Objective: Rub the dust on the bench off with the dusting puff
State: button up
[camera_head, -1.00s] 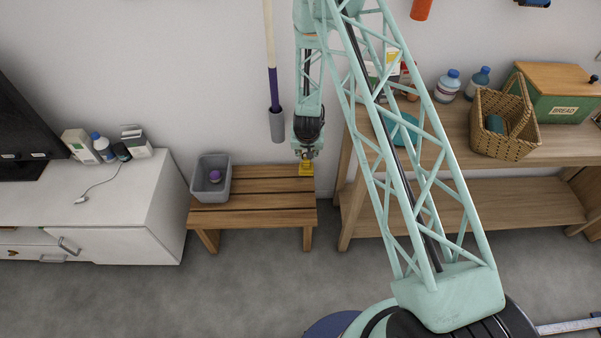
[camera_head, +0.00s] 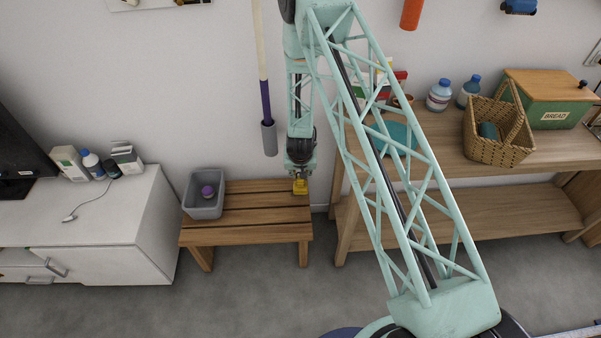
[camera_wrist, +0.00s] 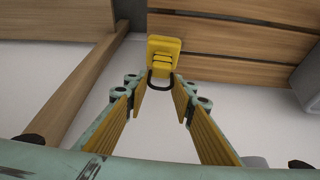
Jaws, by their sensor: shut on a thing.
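The bench (camera_head: 240,234) is a low wooden slatted one standing against the wall; it also shows in the wrist view (camera_wrist: 225,40). The dusting puff (camera_wrist: 163,52) looks like a yellow block with a black loop handle (camera_wrist: 161,80). In the head view the puff (camera_head: 300,187) is at the bench's back right corner, close over or touching the slats; I cannot tell which. My gripper (camera_wrist: 161,86) is shut on the puff at its handle, and in the head view it (camera_head: 300,178) points down. I cannot make out any dust on the slats.
A grey bin (camera_head: 204,207) with a purple-topped item stands on the bench's left end. A white cabinet (camera_head: 110,220) is to the left and a wooden shelf (camera_head: 460,200) with a basket (camera_head: 490,150) close to the right. A pole (camera_head: 264,100) hangs on the wall.

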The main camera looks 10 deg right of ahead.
jog(key=shift+f+b, duration=0.35)
jog(key=shift+f, duration=0.4)
jog(key=shift+f+b, duration=0.4)
jog(key=shift+f, duration=0.25)
dwell(1.2)
jog(key=shift+a, duration=0.1)
jog(key=shift+w+a+r, duration=0.15)
jog(key=shift+w+a, duration=0.05)
jog(key=shift+a, duration=0.8)
jog(key=shift+w+a, duration=0.15)
jog(key=shift+a, duration=0.75)
jog(key=shift+d, duration=0.1)
